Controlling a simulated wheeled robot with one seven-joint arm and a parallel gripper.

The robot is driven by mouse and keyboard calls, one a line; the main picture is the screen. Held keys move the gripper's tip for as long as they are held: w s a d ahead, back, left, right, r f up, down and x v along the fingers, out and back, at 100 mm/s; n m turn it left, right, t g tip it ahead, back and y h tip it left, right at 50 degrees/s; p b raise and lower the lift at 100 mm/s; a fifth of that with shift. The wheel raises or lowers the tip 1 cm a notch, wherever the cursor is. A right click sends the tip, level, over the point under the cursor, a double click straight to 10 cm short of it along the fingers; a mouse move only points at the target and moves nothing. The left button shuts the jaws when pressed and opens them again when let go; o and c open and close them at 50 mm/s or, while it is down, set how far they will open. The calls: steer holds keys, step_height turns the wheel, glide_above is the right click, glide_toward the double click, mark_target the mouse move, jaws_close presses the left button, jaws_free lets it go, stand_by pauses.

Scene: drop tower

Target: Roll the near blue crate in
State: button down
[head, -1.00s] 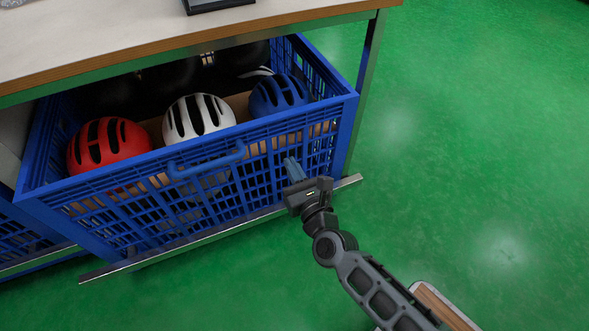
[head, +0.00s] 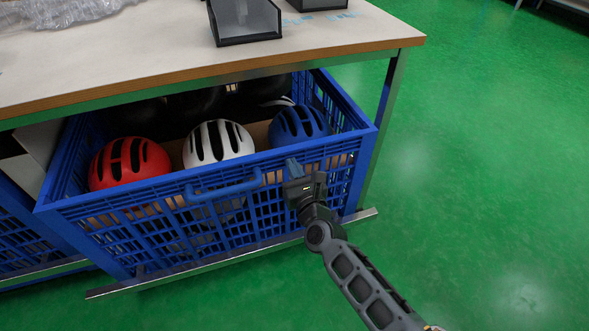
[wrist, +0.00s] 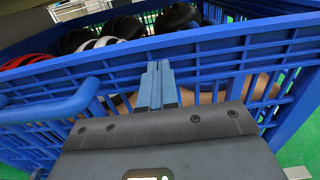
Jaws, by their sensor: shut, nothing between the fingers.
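The near blue crate (head: 165,226) stands under the table, with its front part sticking out past the table's edge. Its handle (head: 222,189) is on the front wall, and it also shows at the left in the wrist view (wrist: 48,108). Red (head: 129,162), white (head: 217,145) and blue (head: 299,126) helmets lie in it, with dark ones behind. My gripper (head: 292,165) is shut and empty at the front wall, right of the handle. In the wrist view its fingertips (wrist: 157,68) are close against the rim; I cannot tell whether they touch.
The wooden table top (head: 150,62) overhangs the crate's back part. A metal rail (head: 225,256) runs under the crate. Another blue crate (head: 22,230) is at the left. Black trays (head: 245,22) stand on the table. The green floor (head: 480,180) at the right is clear.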

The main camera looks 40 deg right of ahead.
steer(key=b+x, duration=0.5)
steer(key=x, duration=0.9)
steer(key=shift+w+b, duration=0.25)
steer(key=shift+b, duration=0.1)
steer(key=shift+d+r, duration=0.1)
